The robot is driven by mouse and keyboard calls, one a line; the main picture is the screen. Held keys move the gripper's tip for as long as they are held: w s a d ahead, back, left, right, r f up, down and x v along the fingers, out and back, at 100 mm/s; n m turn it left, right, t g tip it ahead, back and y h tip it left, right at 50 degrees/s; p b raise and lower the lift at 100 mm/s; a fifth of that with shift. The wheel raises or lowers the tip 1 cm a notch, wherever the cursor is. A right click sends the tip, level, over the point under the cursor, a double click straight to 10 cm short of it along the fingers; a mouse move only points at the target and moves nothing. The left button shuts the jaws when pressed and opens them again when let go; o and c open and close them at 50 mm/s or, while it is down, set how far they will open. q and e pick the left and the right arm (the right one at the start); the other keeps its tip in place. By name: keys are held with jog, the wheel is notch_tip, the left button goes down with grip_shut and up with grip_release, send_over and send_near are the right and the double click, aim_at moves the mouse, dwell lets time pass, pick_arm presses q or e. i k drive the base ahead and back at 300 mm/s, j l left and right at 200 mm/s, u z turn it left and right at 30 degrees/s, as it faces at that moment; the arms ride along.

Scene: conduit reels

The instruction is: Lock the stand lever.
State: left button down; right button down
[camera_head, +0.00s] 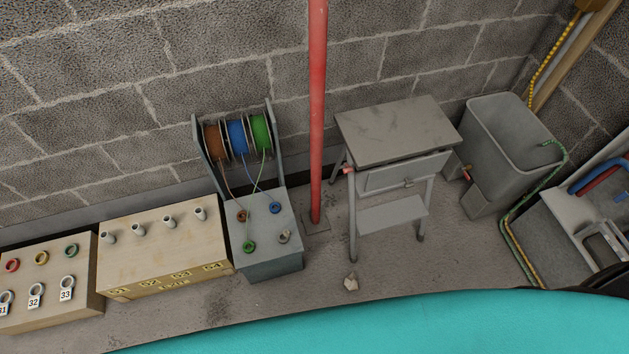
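The reel stand (194,150) is a grey frame against the wall that carries brown (213,143), blue (238,138) and green (260,132) reels. Its wires run down to a grey box (265,262) in front. I cannot make out a lever on this stand. A grey work table (395,130) stands to the right of the red pole, with a drawer and a lower shelf. A small red-tipped part (349,170) sits at its left front corner, and another red-tipped part (467,174) shows at its right. I cannot tell whether either is the stand lever. Neither gripper is in view.
A red vertical pole (317,100) stands between reel stand and table. A beige box with pipe stubs (160,250) and one with coloured rings (55,305) stand left. A grey bin (490,140) stands right. A small pale lump (351,282) lies on the otherwise open floor before the table.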

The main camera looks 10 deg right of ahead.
aim_at(349, 168)
jog(key=i+j+z, duration=0.15)
jog(key=j, duration=0.5)
jog(key=j+z, duration=0.1)
jog(key=j, duration=0.6)
jog(key=i+j+z, duration=0.1)
jog(key=i+j, duration=0.3)
